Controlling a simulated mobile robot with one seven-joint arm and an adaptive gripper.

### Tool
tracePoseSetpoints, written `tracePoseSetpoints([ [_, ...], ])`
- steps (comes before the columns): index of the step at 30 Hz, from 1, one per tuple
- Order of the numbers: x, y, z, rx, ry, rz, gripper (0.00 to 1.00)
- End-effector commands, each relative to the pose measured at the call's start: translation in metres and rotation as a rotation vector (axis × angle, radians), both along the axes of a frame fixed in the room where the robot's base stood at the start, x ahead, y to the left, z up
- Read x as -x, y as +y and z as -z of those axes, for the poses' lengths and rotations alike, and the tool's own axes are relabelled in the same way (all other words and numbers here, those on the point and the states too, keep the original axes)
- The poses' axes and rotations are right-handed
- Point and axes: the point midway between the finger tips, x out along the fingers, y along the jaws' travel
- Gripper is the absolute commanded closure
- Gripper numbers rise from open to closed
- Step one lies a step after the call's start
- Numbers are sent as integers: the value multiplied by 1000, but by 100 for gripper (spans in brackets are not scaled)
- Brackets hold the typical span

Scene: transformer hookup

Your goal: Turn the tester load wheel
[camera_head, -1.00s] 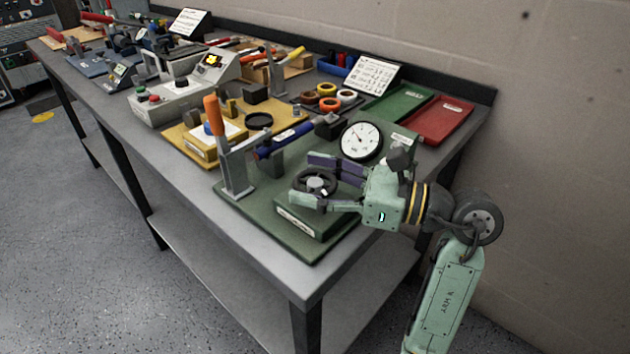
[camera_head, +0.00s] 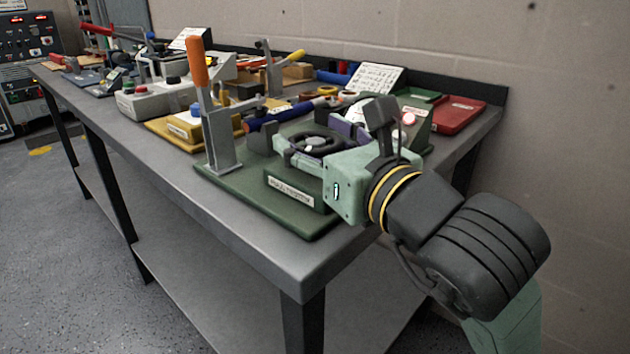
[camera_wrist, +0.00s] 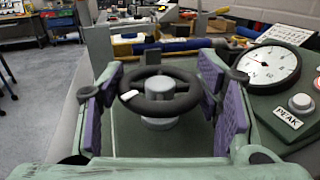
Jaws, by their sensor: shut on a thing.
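The tester load wheel (camera_head: 318,144) is a black, spoked ring lying flat above the green tester base (camera_head: 240,188). In the wrist view the wheel (camera_wrist: 176,103) has a grey hub and a white mark on its left front rim. My gripper (camera_head: 311,136) reaches over it from the lower right. In the wrist view its two purple-padded fingers (camera_wrist: 162,78) are on opposite sides of the rim, shut on it. The dial gauge (camera_wrist: 268,68) stands right of the wheel, its needle toward the upper left. In the head view my gripper mostly hides the gauge.
An orange-handled lever clamp (camera_head: 200,95) stands upright left of the wheel. A blue-handled tool (camera_head: 275,122) lies behind it. A button marked PEAK (camera_wrist: 301,102) is beside the gauge. Red (camera_head: 455,116) and green trays lie at the back right.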

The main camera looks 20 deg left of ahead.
Motion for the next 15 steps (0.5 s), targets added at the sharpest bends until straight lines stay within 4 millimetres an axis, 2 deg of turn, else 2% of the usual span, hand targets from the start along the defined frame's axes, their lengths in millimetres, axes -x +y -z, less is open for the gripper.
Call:
tracePoseSetpoints([
  [1, 2, 1, 8, 10, -10, 37, 70],
  [15, 2, 1, 6, 6, -6, 432, 70],
])
